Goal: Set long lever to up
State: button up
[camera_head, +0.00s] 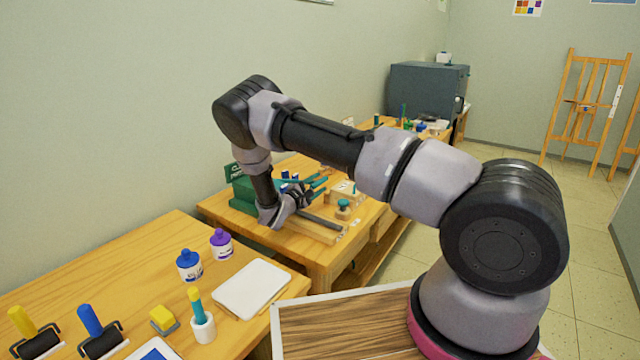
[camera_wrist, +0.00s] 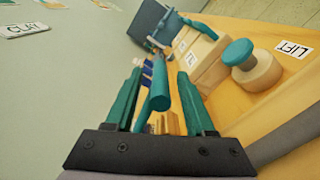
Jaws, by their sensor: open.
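My gripper (camera_wrist: 159,74) shows in the wrist view as a dark base with two teal fingers standing apart. A teal rod with a rounded end, seemingly a lever handle (camera_wrist: 159,96), lies in the gap between the fingers; I cannot tell whether either finger touches it. In the head view my gripper (camera_head: 300,192) is low over the far table, beside a green box (camera_head: 243,193). Teal bars (camera_head: 318,183) show just right of it, partly hidden. Which one is the long lever, and its exact position, I cannot tell.
A dark grey bar (camera_head: 322,221) lies on a wooden board in front of my gripper. A teal knob (camera_wrist: 238,53) on a wooden base stands near a LIFT label (camera_wrist: 294,49). The near table holds bottles (camera_head: 188,264), rollers and a white tray (camera_head: 252,288).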

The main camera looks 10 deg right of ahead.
jog(key=shift+x, duration=0.9)
grip_shut()
dwell(0.9)
